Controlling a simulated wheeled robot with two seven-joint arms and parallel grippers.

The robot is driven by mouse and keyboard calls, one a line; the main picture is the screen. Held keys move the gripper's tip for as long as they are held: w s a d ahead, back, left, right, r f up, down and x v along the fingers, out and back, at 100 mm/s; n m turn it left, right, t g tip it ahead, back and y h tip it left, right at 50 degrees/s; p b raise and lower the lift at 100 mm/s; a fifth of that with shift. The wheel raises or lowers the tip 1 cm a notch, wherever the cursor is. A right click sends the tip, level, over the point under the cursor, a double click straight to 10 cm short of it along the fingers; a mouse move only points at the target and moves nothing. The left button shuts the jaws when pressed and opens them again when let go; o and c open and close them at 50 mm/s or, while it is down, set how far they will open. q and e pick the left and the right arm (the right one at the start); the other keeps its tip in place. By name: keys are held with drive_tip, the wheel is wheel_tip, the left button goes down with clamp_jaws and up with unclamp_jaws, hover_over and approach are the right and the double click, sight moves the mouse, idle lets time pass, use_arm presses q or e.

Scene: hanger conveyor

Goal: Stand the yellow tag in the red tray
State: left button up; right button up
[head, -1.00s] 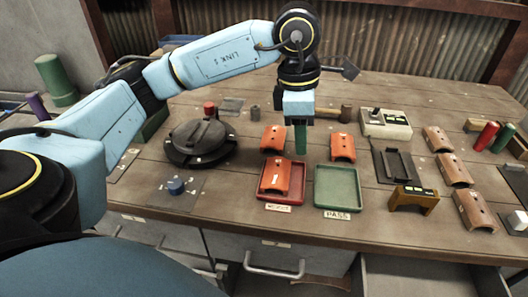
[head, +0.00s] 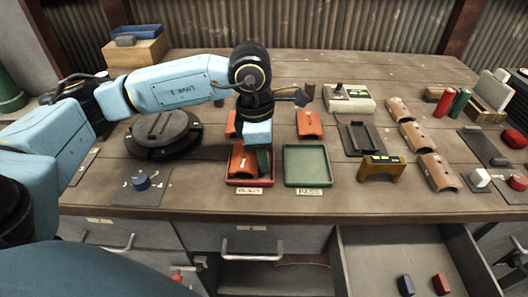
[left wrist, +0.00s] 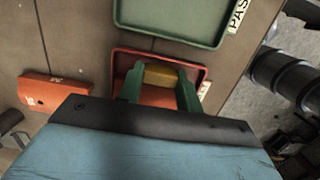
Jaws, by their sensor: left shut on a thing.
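The red tray (head: 234,182), with a REJECT label on its front, stands on the bench and also shows in the left wrist view (left wrist: 150,53). An orange curved piece (head: 242,163) lies in its left part. My left gripper (head: 263,162), with green fingers, points down over the tray's right part. In the left wrist view the gripper (left wrist: 160,82) is shut on the yellow tag (left wrist: 160,75), held between the fingers. The tag is hidden in the head view. I cannot tell whether it touches the tray floor. My right gripper is not in view.
The green PASS tray (head: 308,182) stands empty just right of the red tray. Another orange piece (head: 309,124) lies behind it. A yellow-brown bracket (head: 380,169) stands further right, and a black round fixture (head: 163,135) stands left. An open drawer (head: 400,250) juts out below the bench.

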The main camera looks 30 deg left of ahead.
use_arm(q)
drive_tip(key=shift+f, duration=0.15)
drive_tip(key=o, duration=1)
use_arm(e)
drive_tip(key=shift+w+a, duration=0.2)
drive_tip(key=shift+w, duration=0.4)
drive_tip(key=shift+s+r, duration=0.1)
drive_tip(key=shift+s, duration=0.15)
use_arm(q)
drive_tip(key=r, duration=0.4)
drive_tip(key=r+p, duration=0.1)
drive_tip(key=r, duration=0.1)
drive_tip(key=shift+s+a+r, duration=0.15)
drive_tip(key=shift+a+r, duration=0.05)
drive_tip(key=shift+a, duration=0.05)
drive_tip(key=r, duration=0.4)
drive_tip(key=r+p, duration=0.1)
drive_tip(key=r, duration=0.1)
drive_tip(key=shift+s+a, duration=0.2)
drive_tip(key=shift+a, duration=0.15)
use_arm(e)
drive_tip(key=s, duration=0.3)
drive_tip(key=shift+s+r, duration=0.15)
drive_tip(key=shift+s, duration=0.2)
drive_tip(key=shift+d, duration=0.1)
